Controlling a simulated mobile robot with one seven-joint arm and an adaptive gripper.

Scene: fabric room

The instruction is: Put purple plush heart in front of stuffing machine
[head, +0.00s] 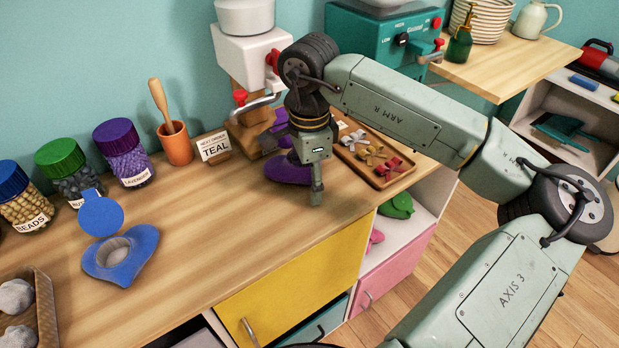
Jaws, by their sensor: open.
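The purple plush heart (286,168) lies on the wooden counter, partly hidden behind my gripper. More purple (281,122) shows behind my wrist; I cannot tell whether it belongs to the same heart. A white machine with a bowl on top, red knobs and a wooden base, which looks like the stuffing machine (240,58), stands behind and left of the heart. My gripper (316,196) points down at the heart's right side, near the counter. It is open, seen edge-on, with nothing visibly held; whether it touches the heart is unclear.
A blue plush heart (138,262) with a round flap lies left. Jars (122,155), a cup with a wooden tool (175,146) and a TEAL sign (213,147) line the back. A wooden tray (399,167) of bows sits close right of my gripper. The middle counter is clear.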

